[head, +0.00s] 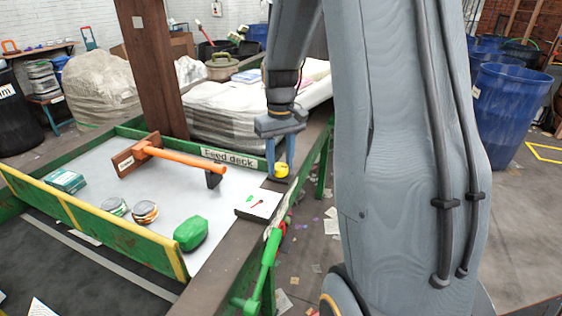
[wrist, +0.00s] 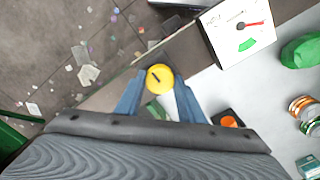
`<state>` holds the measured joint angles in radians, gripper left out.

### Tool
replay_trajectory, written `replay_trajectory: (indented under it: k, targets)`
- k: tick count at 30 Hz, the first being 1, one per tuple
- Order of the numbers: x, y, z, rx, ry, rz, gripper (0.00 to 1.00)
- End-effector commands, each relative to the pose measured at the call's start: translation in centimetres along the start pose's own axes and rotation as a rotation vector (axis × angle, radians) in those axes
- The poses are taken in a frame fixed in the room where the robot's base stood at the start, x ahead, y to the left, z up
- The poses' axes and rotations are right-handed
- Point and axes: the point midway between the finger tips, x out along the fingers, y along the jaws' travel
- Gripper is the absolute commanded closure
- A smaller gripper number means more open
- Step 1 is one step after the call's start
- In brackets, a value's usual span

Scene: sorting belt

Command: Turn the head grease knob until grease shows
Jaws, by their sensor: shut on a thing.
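The head grease knob is a round yellow cap with a dark slot mark. It shows between my fingertips in the wrist view (wrist: 159,78) and low at the deck's edge in the head view (head: 281,171). My gripper (head: 281,163) points down at it, with its two blue fingers shut on the knob's sides; the fingers also show in the wrist view (wrist: 158,92). A white gauge box (head: 258,207) stands beside the knob, with a red needle and a green patch. In the wrist view the gauge (wrist: 236,42) needle lies away from the green patch. I see no clear grease.
The feed deck (head: 100,190) has green rails. A green-and-red lever (head: 266,265) sits on the near rail. A brown post (head: 155,70) stands behind.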

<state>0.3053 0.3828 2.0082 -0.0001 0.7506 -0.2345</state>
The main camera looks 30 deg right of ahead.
Motion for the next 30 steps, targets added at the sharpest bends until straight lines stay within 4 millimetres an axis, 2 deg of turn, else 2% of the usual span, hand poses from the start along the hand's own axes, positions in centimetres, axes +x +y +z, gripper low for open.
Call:
replay_trajectory:
  k: [5, 21, 30]
  targets:
    - [-0.15, -0.01, -0.02, 0.087, 0.0, 0.0, 0.87]
    - [-0.18, 0.02, -0.06, 0.547, 0.002, 0.0, 0.87]
    - [-0.15, 0.04, -0.1, 0.74, 0.002, 0.0, 0.87]
